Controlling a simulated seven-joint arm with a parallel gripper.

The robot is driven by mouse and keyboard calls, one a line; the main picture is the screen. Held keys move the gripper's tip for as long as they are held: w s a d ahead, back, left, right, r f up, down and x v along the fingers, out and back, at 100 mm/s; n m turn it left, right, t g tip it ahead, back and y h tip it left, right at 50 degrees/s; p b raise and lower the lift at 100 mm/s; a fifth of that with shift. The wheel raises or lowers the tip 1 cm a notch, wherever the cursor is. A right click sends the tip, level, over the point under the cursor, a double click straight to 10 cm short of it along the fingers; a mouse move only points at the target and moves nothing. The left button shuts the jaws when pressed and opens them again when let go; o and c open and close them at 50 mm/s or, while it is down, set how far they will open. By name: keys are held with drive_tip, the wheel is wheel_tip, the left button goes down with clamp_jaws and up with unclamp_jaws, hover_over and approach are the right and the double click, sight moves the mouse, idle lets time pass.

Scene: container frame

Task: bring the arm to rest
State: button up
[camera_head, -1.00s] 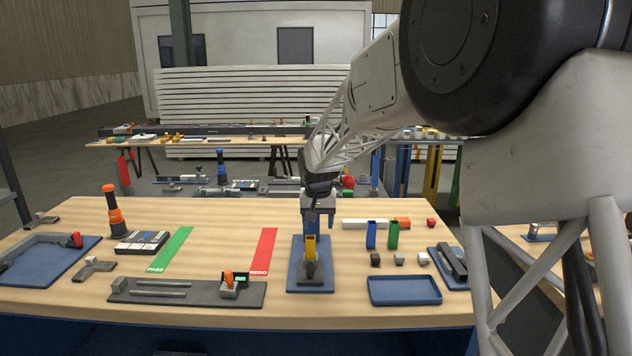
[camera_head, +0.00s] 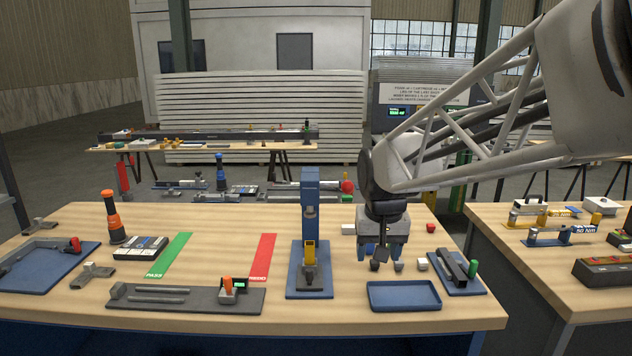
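My gripper (camera_head: 386,264) hangs from my arm over the right part of the wooden table (camera_head: 180,215), fingers pointing down, just behind the blue tray (camera_head: 404,295). Two fingertips show apart, with a dark piece between or behind them; I cannot tell whether the fingers are open or hold anything. My gripper and arm hide the blue and green upright blocks and part of the small cubes. A blue press (camera_head: 310,216) with a yellow part stands on a blue base to the left of my gripper.
A blue plate with a dark fixture (camera_head: 455,268) and a green piece lies right of my gripper. A second table (camera_head: 560,265) stands at the right.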

drive_tip(key=s+d+f, duration=0.2)
drive_tip(key=s+d, duration=0.1)
drive_tip(key=s, duration=0.9)
drive_tip(key=s+d+f, duration=0.2)
drive_tip(key=s+d, duration=0.1)
drive_tip(key=s, duration=1)
drive_tip(key=shift+f+t, duration=0.2)
drive_tip(key=shift+t, duration=0.1)
